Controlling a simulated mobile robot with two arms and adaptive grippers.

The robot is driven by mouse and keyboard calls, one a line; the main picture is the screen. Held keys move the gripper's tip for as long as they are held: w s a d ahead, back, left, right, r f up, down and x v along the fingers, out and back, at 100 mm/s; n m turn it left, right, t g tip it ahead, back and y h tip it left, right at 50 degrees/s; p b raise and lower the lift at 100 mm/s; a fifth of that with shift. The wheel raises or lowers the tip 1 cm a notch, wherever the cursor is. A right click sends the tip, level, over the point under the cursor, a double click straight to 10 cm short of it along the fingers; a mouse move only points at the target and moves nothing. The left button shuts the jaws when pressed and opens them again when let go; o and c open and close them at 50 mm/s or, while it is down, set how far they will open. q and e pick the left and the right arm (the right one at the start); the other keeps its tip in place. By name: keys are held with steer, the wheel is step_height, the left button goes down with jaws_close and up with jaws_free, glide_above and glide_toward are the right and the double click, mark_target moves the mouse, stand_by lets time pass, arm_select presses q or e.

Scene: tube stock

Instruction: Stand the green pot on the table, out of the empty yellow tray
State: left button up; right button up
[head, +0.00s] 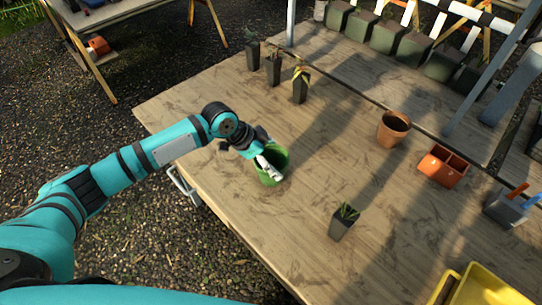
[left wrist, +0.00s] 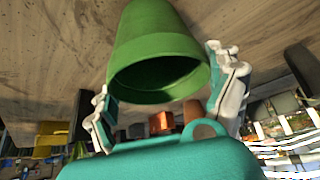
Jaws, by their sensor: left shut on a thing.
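The green pot (head: 279,157) is at the near left part of the wooden table, with its open rim facing up. My left gripper (head: 268,167) is shut on it. In the left wrist view the pot (left wrist: 155,45) sits between the two fingers, which reach its rim from both sides. Whether its base touches the table is hard to tell. The yellow tray (head: 492,285) is at the lower right, cut off by the frame edge, well apart from the pot. My right gripper is not in view.
A small potted plant (head: 343,221) stands right of the green pot. A terracotta pot (head: 393,130), an orange divided box (head: 443,167) and a grey caddy (head: 506,207) are farther right. Several dark-potted seedlings (head: 273,68) stand at the back. Table around the green pot is clear.

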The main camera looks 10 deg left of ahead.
arm_select(q)
steer(key=shift+f, duration=0.2)
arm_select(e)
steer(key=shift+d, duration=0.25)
arm_select(q)
steer(key=shift+f, duration=0.1)
steer(key=o, duration=0.9)
steer(key=shift+c, duration=0.2)
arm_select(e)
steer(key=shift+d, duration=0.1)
arm_select(q)
steer(key=b+v, duration=0.1)
steer(key=v, duration=1.1)
steer(key=shift+b, duration=0.3)
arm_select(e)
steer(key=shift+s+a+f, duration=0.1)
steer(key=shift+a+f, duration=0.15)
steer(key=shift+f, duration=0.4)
